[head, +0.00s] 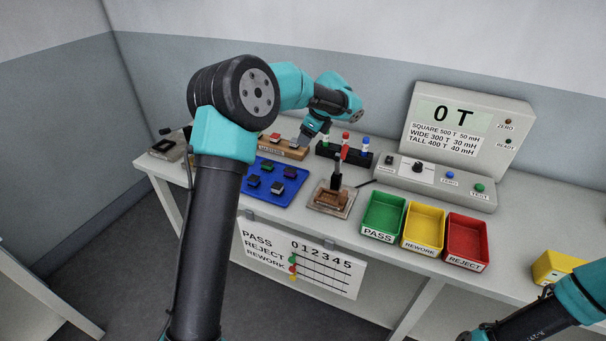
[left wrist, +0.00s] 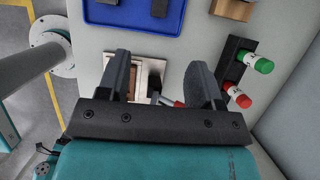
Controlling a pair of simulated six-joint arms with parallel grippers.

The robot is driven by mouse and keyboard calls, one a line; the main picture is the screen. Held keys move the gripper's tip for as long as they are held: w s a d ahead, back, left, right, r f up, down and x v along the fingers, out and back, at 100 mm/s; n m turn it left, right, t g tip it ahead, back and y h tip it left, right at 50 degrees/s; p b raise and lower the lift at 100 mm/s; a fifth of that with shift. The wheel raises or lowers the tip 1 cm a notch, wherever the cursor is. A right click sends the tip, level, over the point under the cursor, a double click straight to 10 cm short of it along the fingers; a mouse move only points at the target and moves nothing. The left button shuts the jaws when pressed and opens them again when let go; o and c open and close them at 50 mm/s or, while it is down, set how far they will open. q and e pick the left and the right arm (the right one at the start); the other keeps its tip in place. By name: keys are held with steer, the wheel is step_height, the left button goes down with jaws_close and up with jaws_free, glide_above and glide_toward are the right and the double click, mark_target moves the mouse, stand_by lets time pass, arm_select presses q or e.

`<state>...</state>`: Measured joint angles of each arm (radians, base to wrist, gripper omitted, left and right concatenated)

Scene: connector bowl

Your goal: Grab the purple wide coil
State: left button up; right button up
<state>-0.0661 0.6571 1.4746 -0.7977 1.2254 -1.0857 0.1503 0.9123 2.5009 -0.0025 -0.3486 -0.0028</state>
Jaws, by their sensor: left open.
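Several small dark coils sit on a blue tray (head: 262,196) left of centre in the head view. The tray's edge also shows at the top left of the left wrist view (left wrist: 120,22), with dark pieces partly cut off. My left gripper (head: 305,136) is above the back of the bench, behind the tray, near a wooden block. Its two fingers are open and apart in the left wrist view (left wrist: 160,68), with no coil between them. My right gripper (head: 482,332) is partly cut off at the lower right.
A fixture with a red-handled lever (head: 330,200) stands right of the tray. A black rack (head: 342,152) with coloured caps is behind it. Green (head: 384,216), yellow (head: 423,228) and red (head: 467,240) bins line the front right. The wooden block (head: 284,149) is behind the tray.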

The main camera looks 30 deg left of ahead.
arm_select(q)
steer(key=shift+a+f, duration=0.1)
glide_above(290, 170)
steer(key=d, duration=0.2)
step_height(290, 170, down, 11)
steer(key=shift+w+f, duration=0.1)
stand_by(0.4)
steer(key=shift+x, duration=2.55)
steer(key=shift+d, duration=0.15)
steer(key=shift+c, duration=0.3)
steer(key=c, duration=0.9)
steer(key=shift+c, duration=0.2)
